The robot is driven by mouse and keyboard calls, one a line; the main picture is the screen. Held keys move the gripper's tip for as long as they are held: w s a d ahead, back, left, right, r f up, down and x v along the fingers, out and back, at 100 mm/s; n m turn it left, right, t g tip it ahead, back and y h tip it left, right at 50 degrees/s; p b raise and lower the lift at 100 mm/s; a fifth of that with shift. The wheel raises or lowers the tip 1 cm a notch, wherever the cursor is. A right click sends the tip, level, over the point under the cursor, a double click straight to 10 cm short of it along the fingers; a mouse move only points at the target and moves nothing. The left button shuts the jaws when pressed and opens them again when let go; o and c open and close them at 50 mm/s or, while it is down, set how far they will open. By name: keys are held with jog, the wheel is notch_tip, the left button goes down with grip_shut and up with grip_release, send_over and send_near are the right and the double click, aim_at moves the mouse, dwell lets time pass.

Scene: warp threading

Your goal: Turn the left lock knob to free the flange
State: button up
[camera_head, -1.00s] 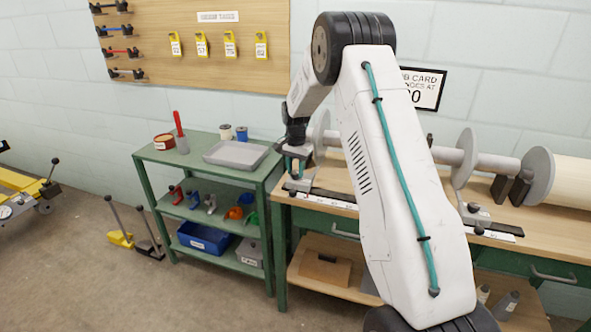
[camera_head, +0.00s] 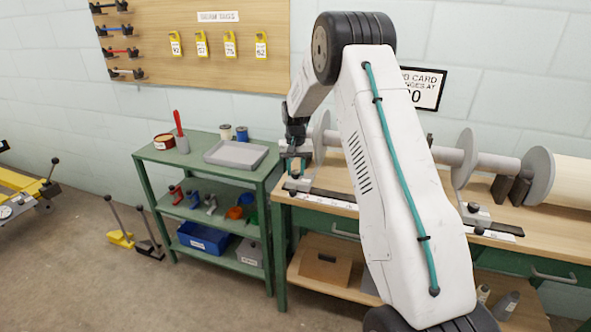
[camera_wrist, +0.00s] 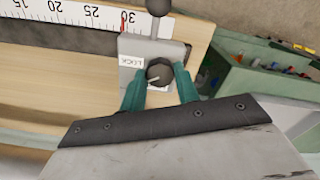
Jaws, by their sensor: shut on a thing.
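The left lock knob (camera_wrist: 159,72) is a round black knob with a pale pointer line, on a grey block (camera_wrist: 134,50) labelled LOCK. My gripper (camera_wrist: 160,78) has its two teal fingers on either side of the knob, shut on it. In the head view my gripper (camera_head: 292,167) is low at the left end of the bench, and the knob is hidden there. The left flange (camera_head: 321,136), a grey disc, stands just right of my gripper, partly behind my arm.
A ball-topped lever (camera_wrist: 158,8) rises from the block beside a ruler scale (camera_wrist: 75,15) with a red mark near 30. A green shelf cart (camera_head: 160,155) with a grey tray (camera_head: 236,154) stands left of the bench. Another flange (camera_head: 467,158) is farther right.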

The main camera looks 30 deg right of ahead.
aim_at(295, 172)
jog(key=n, duration=0.5)
jog(key=shift+n, duration=0.3)
jog(key=n, duration=0.5)
jog(key=shift+n, duration=0.4)
jog(key=o, duration=1)
notch_tip(295, 172, up, 8)
jog(key=shift+f, duration=0.1)
